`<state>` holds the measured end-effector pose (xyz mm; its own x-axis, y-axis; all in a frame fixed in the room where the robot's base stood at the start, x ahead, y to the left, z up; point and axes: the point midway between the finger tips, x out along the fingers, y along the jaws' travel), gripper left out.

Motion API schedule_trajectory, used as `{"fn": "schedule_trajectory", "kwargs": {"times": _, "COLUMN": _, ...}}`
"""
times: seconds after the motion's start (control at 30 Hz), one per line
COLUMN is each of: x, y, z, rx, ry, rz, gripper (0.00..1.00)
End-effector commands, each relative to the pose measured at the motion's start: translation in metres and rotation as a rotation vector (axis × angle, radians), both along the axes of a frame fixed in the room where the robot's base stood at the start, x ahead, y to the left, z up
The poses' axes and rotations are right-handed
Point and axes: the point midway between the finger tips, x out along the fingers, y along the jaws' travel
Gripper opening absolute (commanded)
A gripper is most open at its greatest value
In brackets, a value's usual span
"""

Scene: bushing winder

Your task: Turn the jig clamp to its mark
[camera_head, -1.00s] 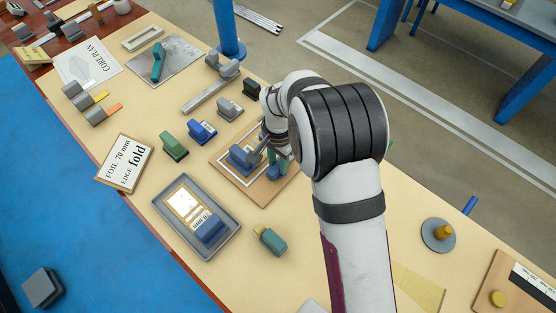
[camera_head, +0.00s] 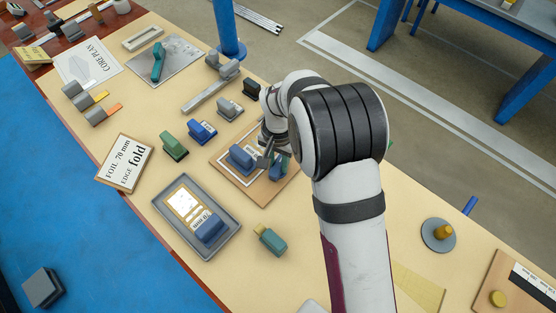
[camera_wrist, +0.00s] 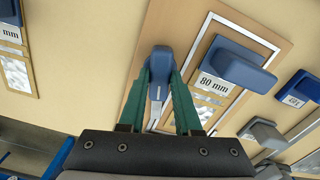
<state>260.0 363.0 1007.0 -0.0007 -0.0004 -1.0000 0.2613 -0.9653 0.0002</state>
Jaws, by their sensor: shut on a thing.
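The jig board (camera_head: 254,196) is a tan wooden board with a white-outlined area. It also shows in the wrist view (camera_wrist: 213,28). A blue block labelled 80 mm (camera_wrist: 232,66) sits inside the outline, and it shows in the head view too (camera_head: 240,157). Beside the block on the board is the blue clamp handle (camera_wrist: 161,60). My gripper (camera_wrist: 162,80) is shut on this handle, with one teal finger on each side. In the head view, my gripper (camera_head: 271,160) and wrist mostly cover the clamp. I cannot make out its mark.
A grey tray (camera_head: 172,232) with a blue-ended card lies in front of the board. Green (camera_head: 174,147) and blue (camera_head: 202,132) blocks stand to its left, and a teal block (camera_head: 270,240) stands nearer. Bare tabletop lies between these.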

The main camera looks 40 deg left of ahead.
Motion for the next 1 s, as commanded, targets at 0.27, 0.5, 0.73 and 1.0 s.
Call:
{"fn": "schedule_trajectory", "kwargs": {"times": 0.27, "x": 0.0004, "y": 0.0003, "z": 0.0007, "rx": 0.002, "ry": -0.002, "rz": 0.259, "gripper": 0.0}}
{"fn": "schedule_trajectory", "kwargs": {"times": 0.5, "x": 0.0005, "y": 0.0004, "z": 0.0007, "rx": 0.002, "ry": -0.001, "rz": 0.487, "gripper": 0.0}}
{"fn": "schedule_trajectory", "kwargs": {"times": 0.73, "x": 0.0006, "y": 0.0005, "z": 0.0007, "rx": 0.001, "ry": -0.002, "rz": 0.706, "gripper": 0.0}}
{"fn": "schedule_trajectory", "kwargs": {"times": 1.0, "x": 0.0007, "y": 0.0006, "z": 0.0007, "rx": 0.001, "ry": -0.003, "rz": 0.954, "gripper": 0.0}}
